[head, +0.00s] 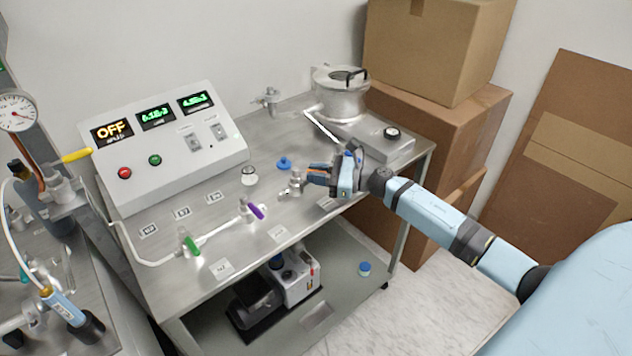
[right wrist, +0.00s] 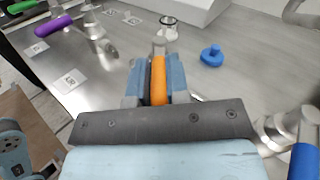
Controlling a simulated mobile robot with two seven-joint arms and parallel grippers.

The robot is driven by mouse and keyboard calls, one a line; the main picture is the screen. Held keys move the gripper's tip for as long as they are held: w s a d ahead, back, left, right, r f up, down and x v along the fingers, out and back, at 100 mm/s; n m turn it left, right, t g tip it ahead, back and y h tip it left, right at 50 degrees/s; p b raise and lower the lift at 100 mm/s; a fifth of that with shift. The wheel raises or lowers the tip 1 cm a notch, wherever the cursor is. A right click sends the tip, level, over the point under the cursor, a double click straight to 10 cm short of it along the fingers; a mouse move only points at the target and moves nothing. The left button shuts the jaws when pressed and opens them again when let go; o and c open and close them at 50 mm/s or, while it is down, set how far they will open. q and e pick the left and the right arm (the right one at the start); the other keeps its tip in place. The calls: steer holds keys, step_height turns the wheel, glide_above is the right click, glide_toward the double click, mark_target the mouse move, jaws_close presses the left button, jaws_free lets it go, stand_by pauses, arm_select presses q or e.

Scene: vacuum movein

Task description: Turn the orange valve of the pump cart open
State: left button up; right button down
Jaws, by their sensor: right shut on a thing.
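The orange valve handle (right wrist: 158,80) shows in the right wrist view between the two blue fingers of my right gripper (right wrist: 157,85). The fingers are shut on it. In the head view my right gripper (head: 322,175) reaches in from the right over the pump cart (head: 297,233), and the handle is mostly hidden there by the fingers. The metal valve body (head: 296,182) stands just left of the fingertips. The purple valve handle (head: 256,211) and green valve handle (head: 190,245) sit further left along the same pipe line. My left gripper is not in view.
A control box (head: 170,150) with an OFF display stands at the back left of the cart. A blue knob (head: 284,162) lies behind the gripper. A metal chamber (head: 341,95) is at the back right. Cardboard boxes (head: 440,120) stand right of the cart.

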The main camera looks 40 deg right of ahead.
stand_by(0.3)
steer(key=c, duration=1.1)
jaws_free()
steer(key=shift+s+d, duration=0.3)
steer(key=shift+s, duration=0.05)
steer(key=b+v, duration=0.2)
steer(key=v, duration=1)
steer(key=shift+s+d, duration=0.3)
